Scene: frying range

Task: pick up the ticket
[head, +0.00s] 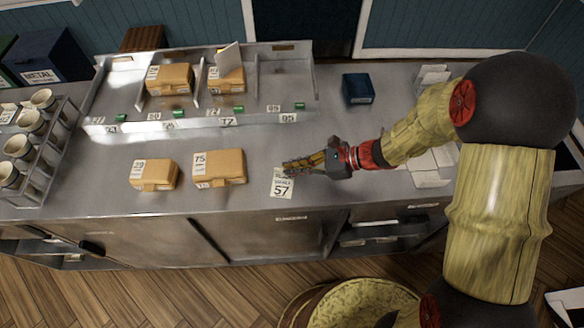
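A white ticket (281,187) printed with a large 57 is near the front edge of the metal counter, right of the boxes. My gripper (288,167) reaches in from the right, and its fingertips overlap the ticket's upper end in the head view. The fingers hide part of that end. I cannot tell whether they touch or grip the ticket, or whether it lies flat on the counter. The fingers look close together, but the gap between them is too small to judge.
Two brown boxes (219,167) stand left of the ticket, one labelled 75. Behind is a divided metal rack (200,115) with numbered slots and more boxes. A dark blue box (357,88) stands at the back. A cup rack (35,150) is at the left. White papers (432,165) lie right.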

